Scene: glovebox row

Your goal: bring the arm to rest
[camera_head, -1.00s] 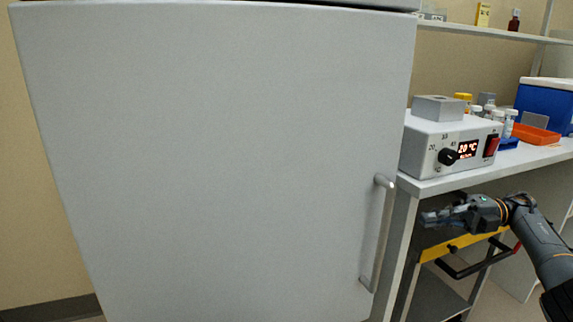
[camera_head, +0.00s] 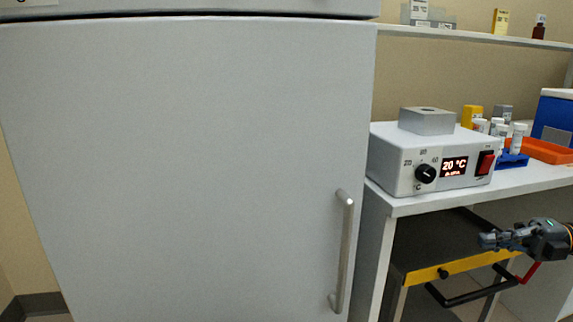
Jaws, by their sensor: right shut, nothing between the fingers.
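My right gripper (camera_head: 492,241) is in the lower right of the head view, at the end of my right arm coming in from the right edge. It is shut and empty. It appears in front of the open space under the bench, below the bench top, and right of the tall grey cabinet's handle. It looks clear of the bench, though its exact distance is hard to judge. My left gripper is not in view.
A tall grey cabinet door (camera_head: 190,150) with a vertical handle (camera_head: 345,250) is closed. A heater box (camera_head: 410,165) showing 20 °C stands on the bench (camera_head: 420,203).

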